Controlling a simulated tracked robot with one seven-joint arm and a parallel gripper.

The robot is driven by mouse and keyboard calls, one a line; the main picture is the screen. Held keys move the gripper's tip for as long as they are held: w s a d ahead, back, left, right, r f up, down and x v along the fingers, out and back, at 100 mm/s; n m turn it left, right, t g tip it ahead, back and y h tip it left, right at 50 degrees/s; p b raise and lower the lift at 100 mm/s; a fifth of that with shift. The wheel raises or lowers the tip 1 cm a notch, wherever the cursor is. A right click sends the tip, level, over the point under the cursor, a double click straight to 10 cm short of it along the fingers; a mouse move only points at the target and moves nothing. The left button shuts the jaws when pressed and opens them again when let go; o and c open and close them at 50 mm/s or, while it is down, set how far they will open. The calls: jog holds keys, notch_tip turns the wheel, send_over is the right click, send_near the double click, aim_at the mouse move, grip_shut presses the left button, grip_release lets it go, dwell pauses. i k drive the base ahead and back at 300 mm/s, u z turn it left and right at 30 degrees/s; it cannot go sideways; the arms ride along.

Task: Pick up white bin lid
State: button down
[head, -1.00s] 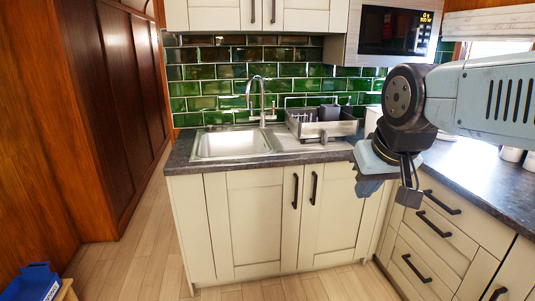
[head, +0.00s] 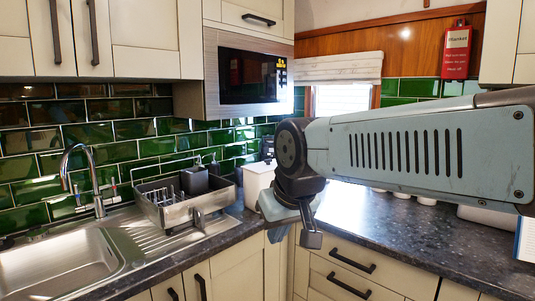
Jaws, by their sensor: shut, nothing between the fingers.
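A white bin (head: 252,187) stands on the dark worktop in the corner, just right of the dish rack. Its pale flat top (head: 260,168) looks like the white lid, seated on it; my arm hides its right side. My gripper (head: 277,235) hangs in front of the bin and lower in the picture, near the worktop's front edge, pointing down. It is shut and empty, and appears apart from the bin.
A steel dish rack (head: 180,207) with a dark caddy (head: 194,181) stands left of the bin, beside the sink (head: 60,265). A microwave (head: 250,77) hangs above. Small white pots (head: 427,201) stand along the right worktop, whose middle is clear.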

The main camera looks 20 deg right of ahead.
aim_at(269, 165)
jog(key=z, duration=0.4)
jog(key=i, duration=1.2)
jog(key=z, duration=0.55)
jog(key=k, duration=0.65)
jog(key=z, duration=0.25)
jog(key=i, duration=0.75)
jog(key=u, duration=0.15)
